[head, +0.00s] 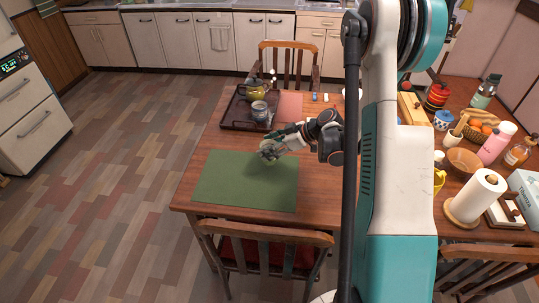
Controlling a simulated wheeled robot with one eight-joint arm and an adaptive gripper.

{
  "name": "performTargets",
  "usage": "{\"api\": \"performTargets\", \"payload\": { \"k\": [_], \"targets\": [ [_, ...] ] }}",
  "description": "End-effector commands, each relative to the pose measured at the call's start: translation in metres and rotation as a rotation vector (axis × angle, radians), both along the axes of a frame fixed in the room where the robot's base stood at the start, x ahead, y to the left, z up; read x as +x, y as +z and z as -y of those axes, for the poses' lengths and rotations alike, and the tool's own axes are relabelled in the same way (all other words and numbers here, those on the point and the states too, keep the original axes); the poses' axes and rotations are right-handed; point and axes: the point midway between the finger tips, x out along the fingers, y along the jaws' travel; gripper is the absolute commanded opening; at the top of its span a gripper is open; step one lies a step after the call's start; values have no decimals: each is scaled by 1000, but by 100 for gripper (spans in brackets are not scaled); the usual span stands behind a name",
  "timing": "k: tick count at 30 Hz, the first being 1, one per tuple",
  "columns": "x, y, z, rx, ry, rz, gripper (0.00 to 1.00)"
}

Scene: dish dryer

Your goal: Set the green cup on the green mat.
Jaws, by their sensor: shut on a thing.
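The green mat (228,185) lies flat on the near left part of the wooden table. My gripper (268,150) is over the far right part of the mat. It is shut on a small pale green cup (267,156), which the fingers partly cover. From this view I cannot tell whether the cup's base touches the mat or hangs just above it.
A dark tray (231,119) behind the mat holds a yellow-green teapot (254,88) and a patterned cup (260,110). A pink cloth (290,105) lies beside it. The right counter is crowded, with a paper towel roll (476,196). The mat's left and front parts are clear.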

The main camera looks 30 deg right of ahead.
Motion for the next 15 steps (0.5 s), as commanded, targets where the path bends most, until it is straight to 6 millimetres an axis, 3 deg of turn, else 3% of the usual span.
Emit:
{"api": "performTargets", "payload": {
  "k": [3,6,15],
  "targets": [
    [1,-22,0,0,0,0,28],
    [0,-32,0,0,0,0,28],
    [0,-32,0,0,0,0,28]
  ]
}}
